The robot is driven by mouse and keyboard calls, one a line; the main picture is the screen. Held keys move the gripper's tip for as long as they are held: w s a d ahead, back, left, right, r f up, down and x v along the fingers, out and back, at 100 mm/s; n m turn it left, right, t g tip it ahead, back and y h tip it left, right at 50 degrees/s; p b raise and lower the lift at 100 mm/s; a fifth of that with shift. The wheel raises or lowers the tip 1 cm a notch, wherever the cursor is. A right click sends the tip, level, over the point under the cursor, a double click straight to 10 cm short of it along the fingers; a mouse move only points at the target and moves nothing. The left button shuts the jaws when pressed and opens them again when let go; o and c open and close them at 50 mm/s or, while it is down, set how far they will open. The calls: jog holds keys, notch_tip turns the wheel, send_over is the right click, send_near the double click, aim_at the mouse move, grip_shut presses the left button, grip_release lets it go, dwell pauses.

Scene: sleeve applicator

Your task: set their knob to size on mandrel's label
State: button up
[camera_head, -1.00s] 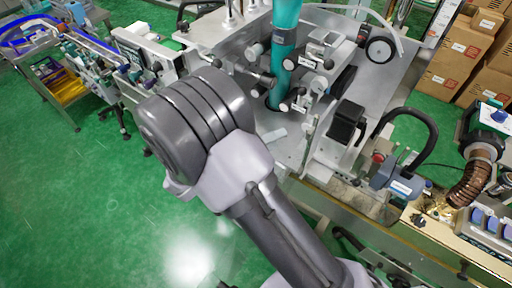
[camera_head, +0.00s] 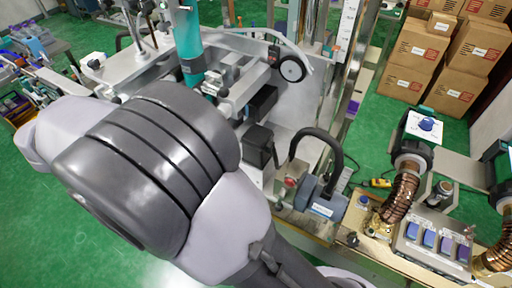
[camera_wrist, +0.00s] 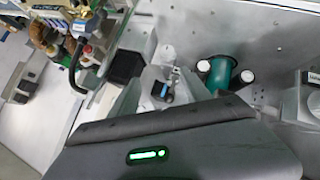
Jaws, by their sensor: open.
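A tall teal cylinder (camera_head: 188,45), which looks like the mandrel, stands upright in the grey metal machine in the head view. It also shows in the wrist view as a dark teal cylinder (camera_wrist: 222,73) with a pale round knob (camera_wrist: 203,66) and another pale round knob (camera_wrist: 247,76) close beside it. No size on a label is readable. My gripper (camera_wrist: 160,84) shows partly beyond its dark housing in the wrist view; its grey fingers are apart, with nothing visibly held. My arm hides the gripper in the head view.
A black-rimmed wheel (camera_head: 292,68) and a black box (camera_head: 258,146) are on the machine. A blue-grey unit (camera_head: 318,195) with a black curved hose stands to its right. Cardboard boxes (camera_head: 410,58) are stacked at the back right. Green floor lies between.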

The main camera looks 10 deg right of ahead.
jog(key=x, duration=0.3)
jog(key=b+x, duration=0.1)
jog(key=x, duration=0.3)
jog(key=a+f+b+x, duration=0.1)
jog(key=x, duration=0.3)
jog(key=shift+w+f, duration=0.15)
jog(key=shift+w, duration=0.05)
jog(key=f, duration=0.1)
jog(key=w+d+f, duration=0.1)
jog(key=shift+w+d+f, duration=0.15)
jog(key=shift+w+f, duration=0.05)
jog(key=shift+f, duration=0.05)
jog(key=shift+w+d+f, duration=0.1)
jog(key=shift+d+f, duration=0.05)
jog(key=shift+d, duration=0.45)
jog(key=shift+a, duration=0.2)
jog(key=shift+c, duration=0.9)
jog(key=shift+d, duration=0.1)
grip_shut()
